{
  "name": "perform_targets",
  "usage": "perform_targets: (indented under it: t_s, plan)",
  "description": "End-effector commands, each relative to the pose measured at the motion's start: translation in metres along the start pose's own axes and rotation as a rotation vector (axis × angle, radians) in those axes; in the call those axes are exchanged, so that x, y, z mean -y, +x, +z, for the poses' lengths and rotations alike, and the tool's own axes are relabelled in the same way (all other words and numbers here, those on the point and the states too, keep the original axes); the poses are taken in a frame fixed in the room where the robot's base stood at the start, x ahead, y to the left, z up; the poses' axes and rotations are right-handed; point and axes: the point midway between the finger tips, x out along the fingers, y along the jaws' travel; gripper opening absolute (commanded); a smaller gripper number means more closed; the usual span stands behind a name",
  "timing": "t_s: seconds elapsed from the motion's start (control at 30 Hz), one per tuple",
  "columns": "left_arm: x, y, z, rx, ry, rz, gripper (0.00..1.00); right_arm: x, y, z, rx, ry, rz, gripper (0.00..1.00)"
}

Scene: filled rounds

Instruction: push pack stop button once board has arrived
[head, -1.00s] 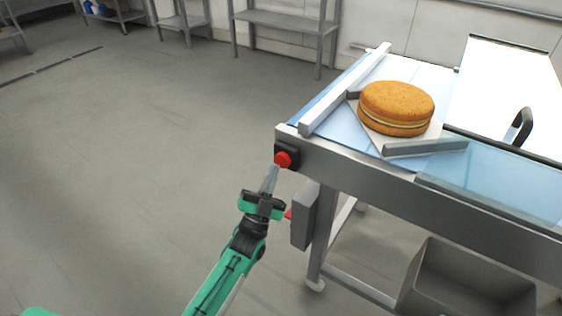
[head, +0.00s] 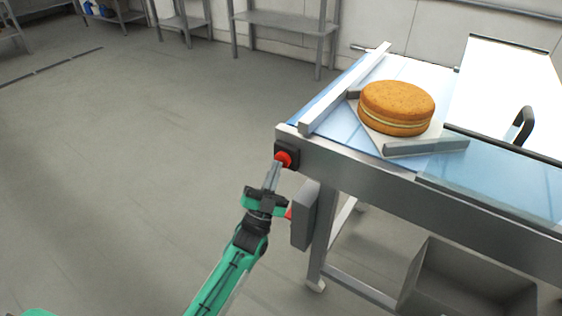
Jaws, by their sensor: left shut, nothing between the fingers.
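The red stop button (head: 284,158) sits on a dark housing at the near left corner of the conveyor frame. My left gripper (head: 274,168) is shut and empty, its fingertips at the button's lower left edge; whether they touch it I cannot tell. The board (head: 425,147), pale with a raised grey near edge, lies at an angle on the blue belt (head: 348,128) near the left end. A round filled sponge cake (head: 397,101) rests on the board. My right gripper is not in view.
A light metal bar (head: 345,90) runs across the belt's left end. A grey box (head: 305,215) hangs below the frame beside my left arm. A clear cover (head: 490,180) and a grey bin (head: 465,285) are at right. The floor at left is clear.

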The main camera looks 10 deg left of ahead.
Motion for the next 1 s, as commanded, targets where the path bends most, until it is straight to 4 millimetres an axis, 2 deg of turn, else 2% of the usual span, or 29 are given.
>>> perform_targets:
  t_s: [0.7,1.0]
  plan:
    - [-0.0028,0.0044,0.0030,0.000,0.000,0.000,0.00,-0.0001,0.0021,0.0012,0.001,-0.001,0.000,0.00]
    - [0.0026,-0.0019,-0.0025,0.001,0.000,0.001,0.00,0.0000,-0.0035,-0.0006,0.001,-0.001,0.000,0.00]
